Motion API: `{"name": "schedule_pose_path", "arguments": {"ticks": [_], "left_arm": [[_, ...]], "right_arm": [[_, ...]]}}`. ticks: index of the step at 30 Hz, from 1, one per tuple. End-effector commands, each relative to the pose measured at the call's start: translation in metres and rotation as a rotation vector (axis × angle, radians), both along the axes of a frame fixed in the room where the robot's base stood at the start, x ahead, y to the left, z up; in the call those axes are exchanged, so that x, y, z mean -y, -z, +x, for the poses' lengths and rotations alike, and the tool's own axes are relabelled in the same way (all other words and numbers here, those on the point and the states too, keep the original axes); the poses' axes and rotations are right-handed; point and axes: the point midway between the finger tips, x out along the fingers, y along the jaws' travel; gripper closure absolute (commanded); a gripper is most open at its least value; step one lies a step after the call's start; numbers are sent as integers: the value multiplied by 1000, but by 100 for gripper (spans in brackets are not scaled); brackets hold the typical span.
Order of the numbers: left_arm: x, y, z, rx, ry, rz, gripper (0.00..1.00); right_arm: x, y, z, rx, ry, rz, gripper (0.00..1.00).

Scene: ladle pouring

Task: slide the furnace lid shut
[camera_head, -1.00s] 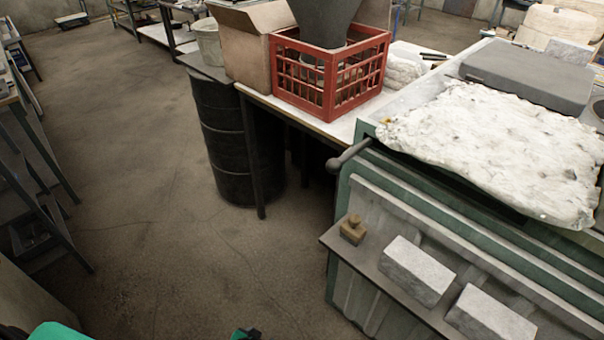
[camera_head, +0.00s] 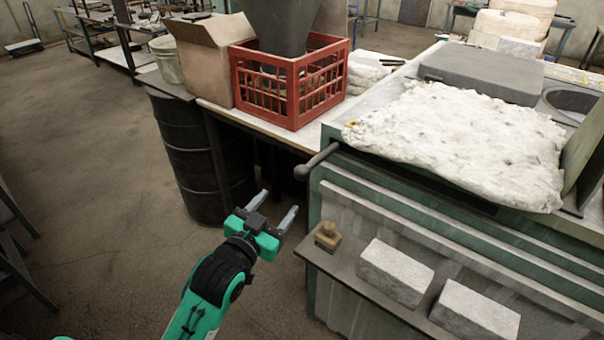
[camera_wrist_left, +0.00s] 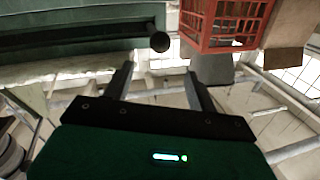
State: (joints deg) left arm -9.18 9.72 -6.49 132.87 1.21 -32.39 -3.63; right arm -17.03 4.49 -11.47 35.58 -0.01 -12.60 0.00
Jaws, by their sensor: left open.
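The green furnace (camera_head: 330,215) stands on the right in the head view. A thick white fibrous blanket (camera_head: 460,140) covers much of its top; a grey slab (camera_head: 480,72) lies behind it. I cannot tell for sure which part is the lid. A dark round opening (camera_head: 572,100) shows at the right edge. A bar handle with a round knob (camera_head: 302,172) sticks out from the furnace's left corner. My left gripper (camera_head: 278,202) is open and empty, just below and left of the knob, apart from it. In the left wrist view the knob (camera_wrist_left: 160,42) shows beyond the open fingers (camera_wrist_left: 158,72).
A red crate (camera_head: 290,112) and a cardboard box (camera_head: 205,65) stand on a bench behind the handle, with a black drum (camera_head: 200,160) below. A furnace-front shelf holds a small brass-coloured block (camera_head: 327,238) and two pale bricks (camera_head: 395,272).

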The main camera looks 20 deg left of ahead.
Motion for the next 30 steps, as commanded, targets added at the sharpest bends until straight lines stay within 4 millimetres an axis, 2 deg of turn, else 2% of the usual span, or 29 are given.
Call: {"name": "schedule_pose_path", "arguments": {"ticks": [18, 24, 30], "left_arm": [[17, -2, 107, -1, 0, -1, 42], [19, 0, 125, -1, 0, 0, 42], [20, 0, 130, -1, 0, 0, 42]], "right_arm": [[4, -24, -3, -4, -1, -4, 40], [4, -27, -3, -4, -1, -4, 40], [3, -27, -3, -4, 0, -3, 40]]}}
